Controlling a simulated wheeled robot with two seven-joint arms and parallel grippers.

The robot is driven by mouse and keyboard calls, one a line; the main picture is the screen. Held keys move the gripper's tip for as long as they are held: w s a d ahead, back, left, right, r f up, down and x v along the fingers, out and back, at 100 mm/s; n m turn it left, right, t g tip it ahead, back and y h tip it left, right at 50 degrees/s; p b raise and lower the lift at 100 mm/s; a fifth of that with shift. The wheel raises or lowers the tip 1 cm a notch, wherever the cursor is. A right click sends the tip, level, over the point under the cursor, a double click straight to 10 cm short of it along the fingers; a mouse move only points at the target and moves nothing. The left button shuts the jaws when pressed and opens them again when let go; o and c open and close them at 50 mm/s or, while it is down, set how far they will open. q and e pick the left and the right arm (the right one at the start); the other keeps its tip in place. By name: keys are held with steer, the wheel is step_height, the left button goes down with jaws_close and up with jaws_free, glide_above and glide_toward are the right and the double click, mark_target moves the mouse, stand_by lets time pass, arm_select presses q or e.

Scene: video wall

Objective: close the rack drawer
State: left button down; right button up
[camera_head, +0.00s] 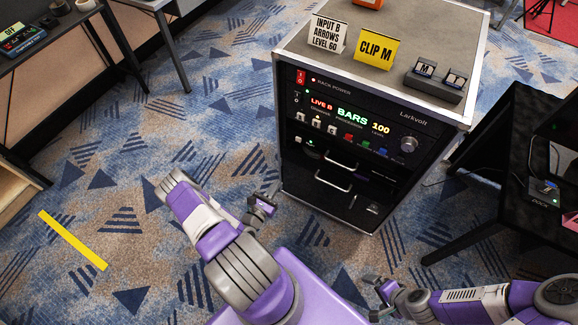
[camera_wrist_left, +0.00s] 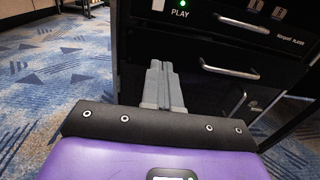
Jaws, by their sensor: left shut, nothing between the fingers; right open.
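The black rack (camera_head: 372,150) stands at the centre of the head view. Low on its front are two silver bar handles, an upper one (camera_head: 341,161) and a lower one (camera_head: 333,182). The left wrist view shows the lower drawer front with its handle (camera_wrist_left: 230,70); how far any drawer stands out is hard to tell. My left gripper (camera_head: 266,203) is shut and empty, just left of the rack's lower front. In the left wrist view its fingers (camera_wrist_left: 160,82) point at the rack's left front edge; contact is unclear. My right gripper (camera_head: 372,297) is open and empty, low in front of the rack.
Signs (camera_head: 376,48) and a small black block (camera_head: 434,84) stand on the rack top. A black desk (camera_head: 510,190) is close on the right. Yellow floor tape (camera_head: 72,240) lies at left. Carpet left of the rack is clear.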

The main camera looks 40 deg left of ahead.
mark_target(295, 154)
arm_select(q)
steer(key=b+x, duration=0.3)
steer(key=x, duration=1.1)
steer(key=shift+s+a+b, duration=0.1)
steer(key=shift+b, duration=0.2)
arm_select(e)
step_height(295, 154, down, 4)
steer(key=shift+r, duration=0.15)
arm_select(q)
steer(key=shift+a, duration=0.15)
